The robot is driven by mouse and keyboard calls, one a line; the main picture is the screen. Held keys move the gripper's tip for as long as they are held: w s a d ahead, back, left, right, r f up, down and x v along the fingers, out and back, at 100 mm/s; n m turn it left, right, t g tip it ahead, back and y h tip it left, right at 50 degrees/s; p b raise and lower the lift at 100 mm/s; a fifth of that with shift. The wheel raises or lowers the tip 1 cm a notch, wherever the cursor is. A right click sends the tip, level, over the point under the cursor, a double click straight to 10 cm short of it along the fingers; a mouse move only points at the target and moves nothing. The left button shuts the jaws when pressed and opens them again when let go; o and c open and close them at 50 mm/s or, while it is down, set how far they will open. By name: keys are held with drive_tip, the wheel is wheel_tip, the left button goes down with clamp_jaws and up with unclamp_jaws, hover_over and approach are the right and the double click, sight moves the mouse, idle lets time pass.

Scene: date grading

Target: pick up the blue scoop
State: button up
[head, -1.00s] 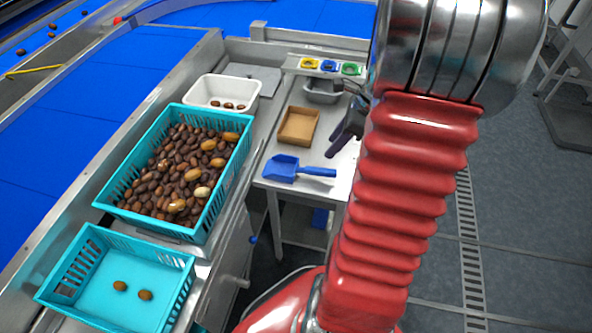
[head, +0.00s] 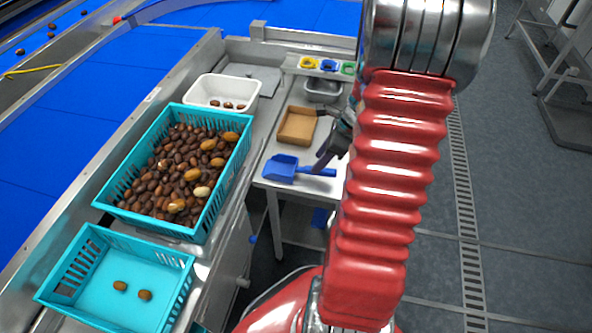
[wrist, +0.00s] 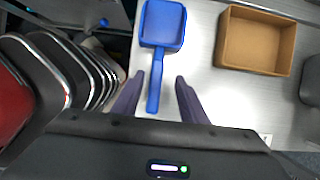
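The blue scoop (head: 283,167) lies on the small metal side table, its handle pointing right toward my gripper. In the wrist view the scoop (wrist: 161,26) has its pan at the top and its handle running down between my fingers. My gripper (head: 322,144) hangs over the handle end, partly hidden by my arm. In the wrist view my gripper (wrist: 157,84) is open, with one dark finger on each side of the handle and gaps between. Whether the fingertips are level with the handle is unclear.
A brown open box (head: 297,125) stands beside the scoop on the table (wrist: 206,88). A teal crate of dates (head: 110,190), a smaller teal crate (head: 62,303) and a white tub (head: 248,91) stand to the left. A grey tub (head: 322,97) is behind.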

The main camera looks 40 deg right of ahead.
sight(299, 169)
drive_tip(key=shift+f, duration=0.1)
drive_tip(key=shift+a+x, duration=0.15)
drive_tip(key=shift+x, duration=1.1)
drive_tip(key=shift+a+x, duration=0.15)
drive_tip(key=shift+x, duration=1.1)
drive_tip(key=shift+c, duration=0.3)
clamp_jaws()
